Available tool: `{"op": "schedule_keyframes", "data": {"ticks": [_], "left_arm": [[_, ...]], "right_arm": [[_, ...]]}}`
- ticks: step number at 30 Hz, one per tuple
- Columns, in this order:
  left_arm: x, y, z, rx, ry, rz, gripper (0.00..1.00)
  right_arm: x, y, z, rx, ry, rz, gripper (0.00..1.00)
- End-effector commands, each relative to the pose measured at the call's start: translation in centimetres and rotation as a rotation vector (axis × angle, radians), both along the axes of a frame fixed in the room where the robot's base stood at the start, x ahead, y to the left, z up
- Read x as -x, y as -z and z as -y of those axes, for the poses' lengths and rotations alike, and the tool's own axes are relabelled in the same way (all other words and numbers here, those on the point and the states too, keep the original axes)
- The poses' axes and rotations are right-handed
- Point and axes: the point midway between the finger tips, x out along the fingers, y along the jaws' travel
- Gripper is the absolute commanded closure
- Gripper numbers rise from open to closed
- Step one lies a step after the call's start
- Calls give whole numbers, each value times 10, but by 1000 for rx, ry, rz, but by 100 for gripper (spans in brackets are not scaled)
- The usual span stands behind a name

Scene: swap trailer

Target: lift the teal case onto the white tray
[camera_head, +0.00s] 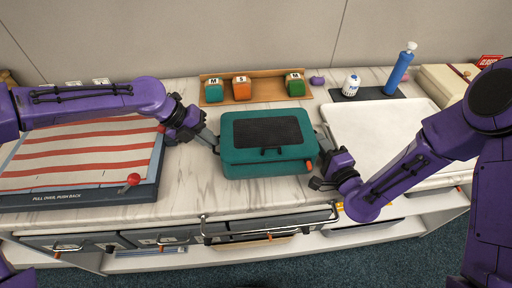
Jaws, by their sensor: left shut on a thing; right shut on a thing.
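The teal case (240,162) with a dark panel on its lid sits in the middle of the marble-look counter. I cannot tell whether it touches the counter. My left gripper (213,143) is shut on the left end of the case. My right gripper (317,166) is shut on its right end; the wrist hides the grip there. The white tray (364,123) lies on the counter to the right of the case, partly hidden by my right arm.
A red-striped board (82,152) with a red knob lies to the left. A wooden rack (268,93) with lettered blocks stands behind the case. A white jar (351,85) and a blue bottle (400,68) stand behind the tray. A metal rail (270,231) runs along the front edge.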

Motion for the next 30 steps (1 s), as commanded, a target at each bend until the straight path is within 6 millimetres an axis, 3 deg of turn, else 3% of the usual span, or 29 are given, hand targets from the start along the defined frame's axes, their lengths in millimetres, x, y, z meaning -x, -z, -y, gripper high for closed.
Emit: {"op": "schedule_keyframes", "data": {"ticks": [10,22,30], "left_arm": [[-1,-6,0,1,-4,2,100],[-1,-52,0,1,-3,1,100],[-1,-51,0,1,-3,1,100]], "right_arm": [[-1,-6,0,-1,2,3,100],[0,-51,1,0,2,1,100],[0,-51,1,0,2,1,100]]}}
